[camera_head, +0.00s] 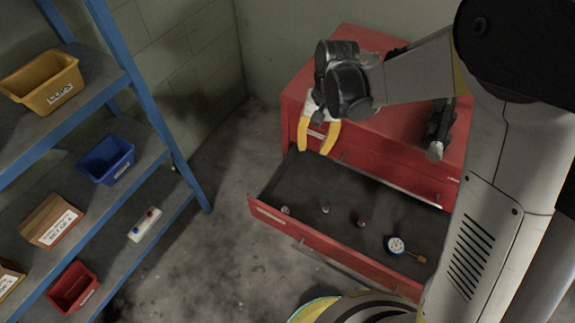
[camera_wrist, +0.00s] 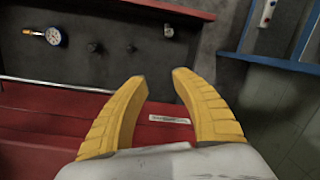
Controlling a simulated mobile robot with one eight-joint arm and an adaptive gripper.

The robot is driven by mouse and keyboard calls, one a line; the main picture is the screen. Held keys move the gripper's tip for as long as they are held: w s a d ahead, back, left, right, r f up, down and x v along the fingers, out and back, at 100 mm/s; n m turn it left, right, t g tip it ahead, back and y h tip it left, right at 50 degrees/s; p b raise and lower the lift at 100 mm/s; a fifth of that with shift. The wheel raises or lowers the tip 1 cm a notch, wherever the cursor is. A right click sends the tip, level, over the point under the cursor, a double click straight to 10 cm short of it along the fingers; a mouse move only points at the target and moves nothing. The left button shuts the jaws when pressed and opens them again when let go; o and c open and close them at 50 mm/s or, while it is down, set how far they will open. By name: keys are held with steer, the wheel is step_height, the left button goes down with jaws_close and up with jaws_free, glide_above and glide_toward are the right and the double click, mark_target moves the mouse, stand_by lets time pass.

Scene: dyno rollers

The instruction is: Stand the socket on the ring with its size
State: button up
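A small pale metal piece, likely a socket (camera_head: 285,210), stands near the left end of the open drawer. It also shows in the wrist view (camera_wrist: 168,31). Two small pieces, one in the middle (camera_head: 325,209) and one further right (camera_head: 361,221), stand in the same drawer. They look dark in the wrist view (camera_wrist: 95,47). Which are sockets or rings, and their sizes, I cannot tell. My gripper (camera_head: 315,150) has yellow fingers, spread apart and empty. It hangs above the back edge of the drawer, apart from these pieces, as the wrist view also shows (camera_wrist: 160,76).
The red cabinet (camera_head: 300,95) has its dark-lined drawer (camera_head: 268,212) pulled out. A round dial gauge (camera_head: 397,246) lies at the drawer's right. A dark tool (camera_head: 438,135) lies on the cabinet top. A blue-framed shelf (camera_head: 150,120) with bins stands left; bare floor lies between.

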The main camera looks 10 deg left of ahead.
mark_target(284, 210)
steer(key=s+a+f+g+b, duration=0.1)
steer(key=a+f, duration=0.1)
steer(key=f, duration=0.5)
steer(key=s+a+f+g+b, duration=0.1)
steer(key=s+a+f, duration=0.1)
steer(key=f, duration=0.6)
steer(key=s+a+f+g+h+b, duration=0.1)
steer(key=s+a+f, duration=0.1)
steer(key=f, duration=0.5)
steer(key=shift+a+f+b, duration=0.35)
steer(key=shift+a, duration=0.15)
steer(key=b+x, duration=0.1)
steer(key=x, duration=0.1)
steer(key=b+x, duration=0.2)
steer(key=x, duration=0.1)
steer(key=shift+s, duration=0.45)
steer(key=shift+r, duration=0.1)
steer(key=shift+c, duration=0.5)
jaws_close()
